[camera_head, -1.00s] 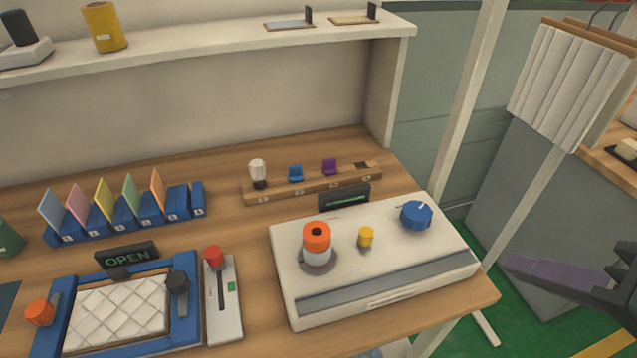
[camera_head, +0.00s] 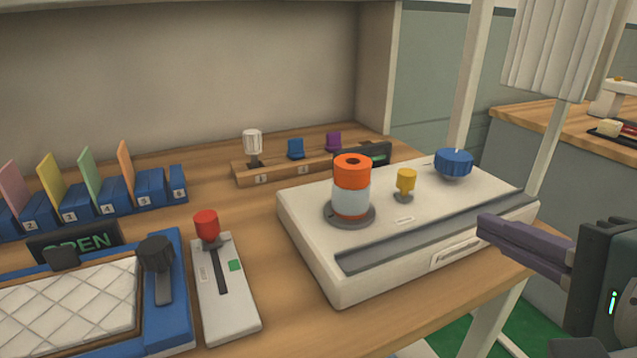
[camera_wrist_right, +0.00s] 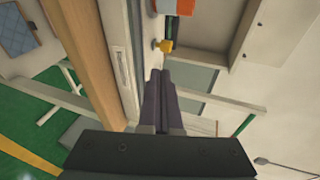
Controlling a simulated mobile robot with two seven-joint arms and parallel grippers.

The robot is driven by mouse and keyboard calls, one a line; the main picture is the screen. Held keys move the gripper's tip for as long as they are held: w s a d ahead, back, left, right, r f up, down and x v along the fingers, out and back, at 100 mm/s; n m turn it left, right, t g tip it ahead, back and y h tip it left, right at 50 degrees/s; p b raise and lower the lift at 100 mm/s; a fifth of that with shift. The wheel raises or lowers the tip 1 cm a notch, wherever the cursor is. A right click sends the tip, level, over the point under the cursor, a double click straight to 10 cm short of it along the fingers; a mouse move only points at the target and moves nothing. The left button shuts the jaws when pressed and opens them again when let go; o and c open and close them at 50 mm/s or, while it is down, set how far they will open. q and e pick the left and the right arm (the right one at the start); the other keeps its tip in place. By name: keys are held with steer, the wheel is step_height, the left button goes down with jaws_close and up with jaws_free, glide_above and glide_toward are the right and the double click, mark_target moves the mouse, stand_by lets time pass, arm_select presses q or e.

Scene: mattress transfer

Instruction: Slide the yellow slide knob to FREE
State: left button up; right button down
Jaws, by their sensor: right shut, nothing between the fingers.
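The yellow slide knob (camera_head: 405,182) stands upright on top of the white control box (camera_head: 300,215), between an orange-and-white cylinder (camera_head: 352,187) and a blue dial (camera_head: 453,163). Any FREE label is too small to read. My right gripper (camera_head: 482,228) is shut and empty, just off the right front edge of the box, with its purple fingers pointing left. In the right wrist view, its shut fingers (camera_wrist_right: 160,75) point up toward the yellow knob (camera_wrist_right: 164,45), apart from it. My left gripper is not in view.
A panel with a red-topped lever (camera_head: 207,226) stands left of the box. Beside it is a blue frame (camera_head: 170,300) with a white quilted pad and an OPEN sign (camera_head: 75,241). A wooden rack (camera_head: 245,177) with small items stands behind. Free floor lies right of the table.

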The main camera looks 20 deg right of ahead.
steer(key=shift+d, duration=0.1)
steer(key=b, duration=0.2)
glide_toward(401, 173)
steer(key=w+f, duration=0.1)
steer(key=w+d+f, duration=0.1)
steer(key=w+f, duration=0.1)
steer(key=shift+w+d, duration=0.2)
steer(key=shift+d, duration=0.05)
steer(key=shift+w, duration=0.6)
steer(key=w, duration=0.5)
steer(key=shift+a, duration=0.15)
steer(key=shift+s+f, duration=0.1)
